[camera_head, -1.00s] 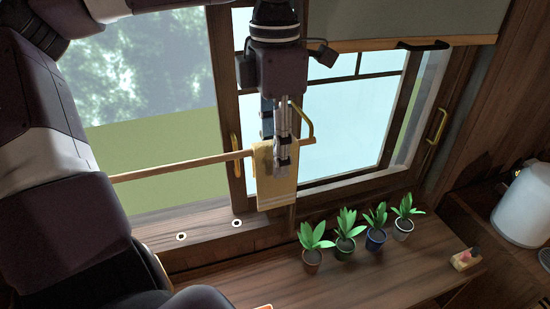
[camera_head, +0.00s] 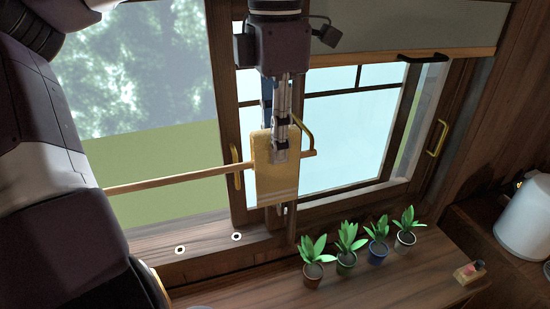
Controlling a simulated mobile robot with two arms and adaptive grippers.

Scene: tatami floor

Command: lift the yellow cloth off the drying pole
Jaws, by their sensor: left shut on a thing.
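The yellow cloth (camera_head: 275,187) hangs upright at the right end of the wooden drying pole (camera_head: 185,178). Its top edge is above the line of the pole, and its lower part hangs in front of the pole, hiding that stretch. I cannot tell whether the cloth still touches the pole. My left gripper (camera_head: 280,155) points down from above and is shut on the upper part of the cloth. The pole's right end meets a brass hook (camera_head: 308,138) by the window frame. My right gripper is not in view.
Several potted plants (camera_head: 346,256) stand in a row on the wooden shelf (camera_head: 410,278) below the window. A small block (camera_head: 469,273) lies at the shelf's right, and a white kettle-like vessel (camera_head: 525,220) stands at the far right. A rolled blind (camera_head: 410,32) hangs above.

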